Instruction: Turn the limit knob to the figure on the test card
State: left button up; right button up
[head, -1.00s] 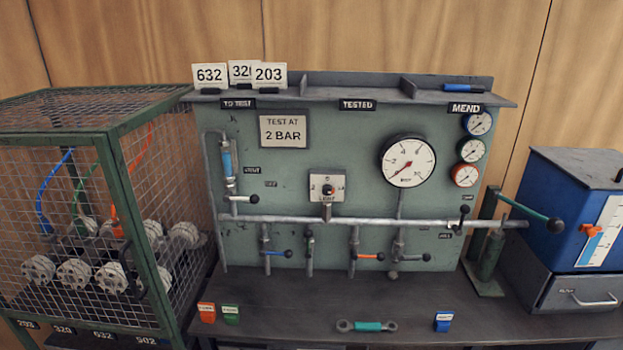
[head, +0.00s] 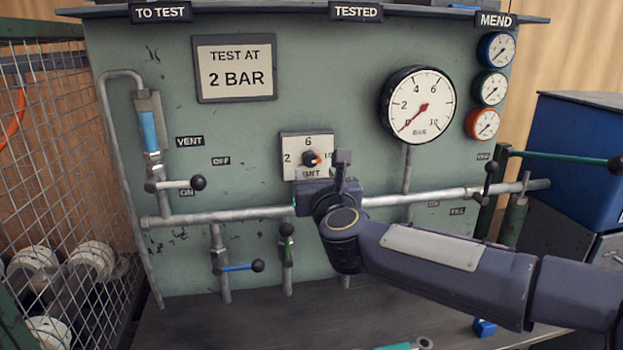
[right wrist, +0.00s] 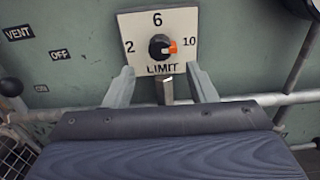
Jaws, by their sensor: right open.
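The test card (head: 236,68) on the green panel reads "TEST AT 2 BAR". The limit knob (head: 309,158) sits on a white plate marked 2 at left, 6 at top and 10 at right. It is black with an orange mark; in the right wrist view the knob (right wrist: 159,47) has that mark on its right side, toward 10. My right gripper (head: 328,178) is just below and in front of the plate in the head view. In the right wrist view its fingers (right wrist: 161,78) are spread and empty, their tips below the knob, not touching it. My left gripper is out of view.
A large gauge (head: 418,104) is right of the plate, its red needle at lower left. A horizontal pipe (head: 235,214) crosses the panel below the plate, with valve levers, including a blue one (head: 238,267). A wire cage (head: 65,200) stands at left.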

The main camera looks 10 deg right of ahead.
aim_at(311, 164)
jog(key=w, duration=0.6)
jog(key=shift+w, duration=0.25)
jog(key=c, duration=1)
